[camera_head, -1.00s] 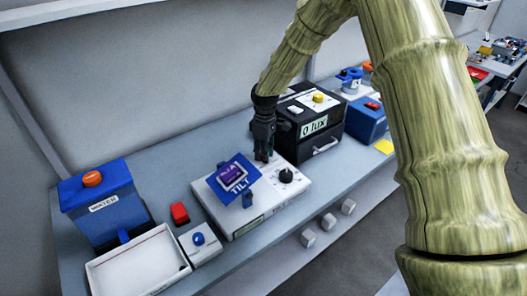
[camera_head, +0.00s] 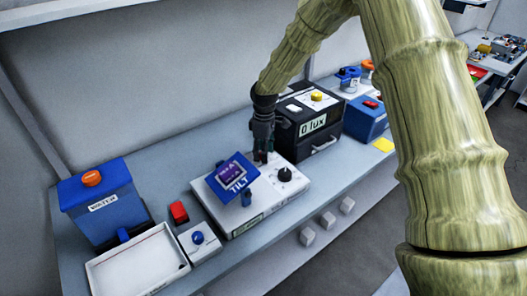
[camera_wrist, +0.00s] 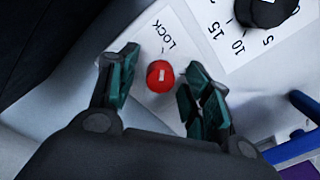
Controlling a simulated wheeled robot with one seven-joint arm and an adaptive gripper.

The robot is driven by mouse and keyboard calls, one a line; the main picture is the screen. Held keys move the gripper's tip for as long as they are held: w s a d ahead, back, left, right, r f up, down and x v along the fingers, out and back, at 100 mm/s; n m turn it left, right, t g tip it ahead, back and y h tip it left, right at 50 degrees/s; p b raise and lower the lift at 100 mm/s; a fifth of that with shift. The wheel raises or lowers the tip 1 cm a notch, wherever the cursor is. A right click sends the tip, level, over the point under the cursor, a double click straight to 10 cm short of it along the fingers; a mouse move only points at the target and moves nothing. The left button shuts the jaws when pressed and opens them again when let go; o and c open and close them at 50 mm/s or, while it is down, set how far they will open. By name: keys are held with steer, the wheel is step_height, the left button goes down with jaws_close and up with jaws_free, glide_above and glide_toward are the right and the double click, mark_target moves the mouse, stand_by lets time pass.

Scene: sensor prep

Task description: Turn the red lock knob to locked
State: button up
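The red lock knob (camera_wrist: 160,76) shows in the wrist view on a white panel with the printed label LOCK (camera_wrist: 166,36). A pale mark is on the knob's top, and a short line is printed on the panel beside it. My gripper (camera_wrist: 159,84) is open, with one green-padded finger on each side of the knob and a gap to each. In the head view my gripper (camera_head: 262,156) points down at the back of the white tilt unit (camera_head: 262,209); there it hides the red knob.
A black dial knob (camera_head: 285,174) stands on the same unit, right of my gripper. The blue tilt display (camera_head: 237,176) is at its left. A black lux box (camera_head: 318,131) stands close behind at the right.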

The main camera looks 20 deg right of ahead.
steer(key=shift+a, duration=0.1)
steer(key=shift+w+r, duration=0.1)
steer(key=shift+r, duration=0.15)
step_height(320, 180, up, 12)
steer(key=shift+w+d+f, duration=0.15)
steer(key=shift+d+f, duration=0.05)
steer(key=shift+f, duration=0.05)
stand_by(0.4)
